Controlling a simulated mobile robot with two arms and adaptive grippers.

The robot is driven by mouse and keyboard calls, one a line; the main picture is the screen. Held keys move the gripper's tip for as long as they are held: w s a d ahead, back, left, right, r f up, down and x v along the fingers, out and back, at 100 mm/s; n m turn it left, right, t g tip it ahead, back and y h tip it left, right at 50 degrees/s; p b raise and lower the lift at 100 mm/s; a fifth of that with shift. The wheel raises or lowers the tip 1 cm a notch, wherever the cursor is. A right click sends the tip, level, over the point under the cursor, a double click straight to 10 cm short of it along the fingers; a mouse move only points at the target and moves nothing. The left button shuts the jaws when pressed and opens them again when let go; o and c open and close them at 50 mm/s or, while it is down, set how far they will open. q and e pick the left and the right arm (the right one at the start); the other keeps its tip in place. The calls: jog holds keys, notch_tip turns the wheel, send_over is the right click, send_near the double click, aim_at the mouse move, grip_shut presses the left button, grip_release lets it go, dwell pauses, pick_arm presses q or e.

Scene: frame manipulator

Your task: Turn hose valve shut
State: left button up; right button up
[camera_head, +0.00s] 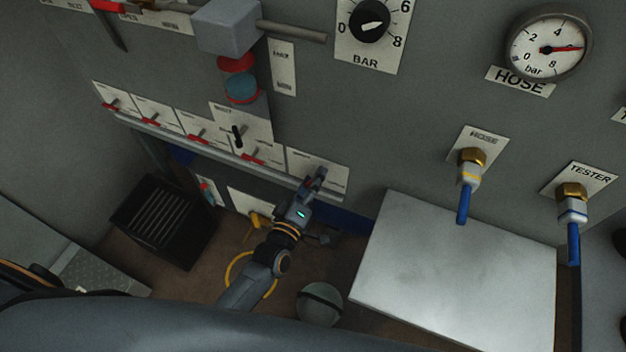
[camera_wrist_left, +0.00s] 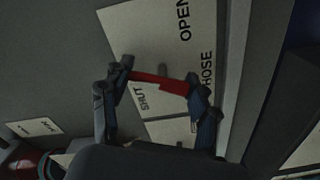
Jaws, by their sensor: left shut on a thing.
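The hose valve has a red lever handle (camera_wrist_left: 158,82) in the left wrist view, in front of a pale plate (camera_wrist_left: 150,30) marked OPEN, HOSE and SHUT. The handle lies across the plate close to the word SHUT. My left gripper (camera_head: 316,182) is shut on this handle, with one finger at each end of the visible red part. In the head view the gripper reaches the rightmost plate (camera_head: 300,159) of the valve row and hides the handle there. My right gripper is in neither view.
Several red-levered valves (camera_head: 198,137) line the wall to the left along a grey rail. A dark crate (camera_head: 163,220) and a round grey object (camera_head: 320,304) are below. A hose gauge (camera_head: 546,46) hangs above.

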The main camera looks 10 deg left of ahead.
pick_arm(q)
jog(key=n+b, duration=0.1)
jog(key=n, duration=0.4)
jog(key=shift+a+n, duration=0.1)
jog(key=shift+n, duration=0.2)
dwell(0.4)
jog(key=o, duration=1.1)
jog(key=shift+o, duration=0.2)
jog(key=s+a, duration=0.2)
jog(key=s, duration=0.9)
jog(key=shift+s+a, duration=0.15)
jog(key=shift+s, duration=0.25)
